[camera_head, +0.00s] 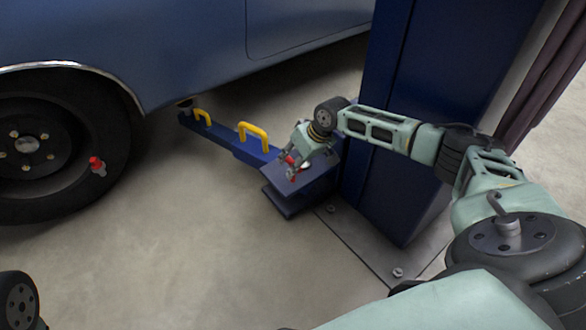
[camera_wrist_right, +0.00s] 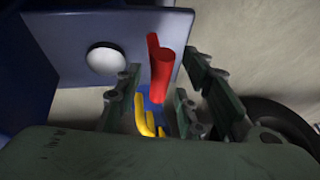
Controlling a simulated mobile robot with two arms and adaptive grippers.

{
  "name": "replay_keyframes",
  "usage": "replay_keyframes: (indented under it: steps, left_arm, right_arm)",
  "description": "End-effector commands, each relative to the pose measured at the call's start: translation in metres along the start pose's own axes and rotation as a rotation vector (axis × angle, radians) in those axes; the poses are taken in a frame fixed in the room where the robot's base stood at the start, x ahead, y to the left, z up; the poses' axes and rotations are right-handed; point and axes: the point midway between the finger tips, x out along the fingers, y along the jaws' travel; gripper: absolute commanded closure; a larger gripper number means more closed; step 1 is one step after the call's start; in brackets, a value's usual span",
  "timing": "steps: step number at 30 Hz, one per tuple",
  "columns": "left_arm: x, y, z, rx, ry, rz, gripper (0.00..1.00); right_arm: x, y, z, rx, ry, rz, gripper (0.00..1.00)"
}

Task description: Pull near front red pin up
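The red pin (camera_head: 289,160) stands at the blue lift arm's bracket (camera_head: 283,187), beside the blue post. In the right wrist view the red pin (camera_wrist_right: 160,72) lies between the two finger pairs of my right gripper (camera_wrist_right: 152,105). The fingers are spread, with a gap visible on each side of the pin. The pin's lower end is hard to make out. My left gripper is not in view.
The blue lift arm (camera_head: 228,142) carries two yellow handles (camera_head: 252,132) and reaches under the blue car (camera_head: 180,45). The blue post (camera_head: 405,130) stands close to my right arm. Another red piece (camera_head: 96,162) shows against the car's wheel (camera_head: 60,165). Bare floor lies in front.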

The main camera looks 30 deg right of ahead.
Motion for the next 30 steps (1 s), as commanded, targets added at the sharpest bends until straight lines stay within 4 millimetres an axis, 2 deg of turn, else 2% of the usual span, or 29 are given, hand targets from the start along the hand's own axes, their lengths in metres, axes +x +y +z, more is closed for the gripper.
replay_keyframes:
  steps: [4,14,26,30]
  left_arm:
    - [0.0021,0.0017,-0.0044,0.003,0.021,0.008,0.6]
    - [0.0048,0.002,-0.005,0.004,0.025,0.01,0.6]
    - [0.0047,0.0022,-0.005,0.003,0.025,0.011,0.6]
    - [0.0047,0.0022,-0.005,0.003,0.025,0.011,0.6]
  right_arm:
    - [0.0112,0.0005,-0.0003,0.0,0.002,0.0,0.64]
    - [0.0125,0.0,-0.0007,0.0,0.001,0.0,0.64]
    - [0.0126,-0.0004,-0.0004,0.0,0.001,-0.001,0.98]
    - [0.0127,-0.0009,-0.0003,0.001,0.0,-0.002,1.0]
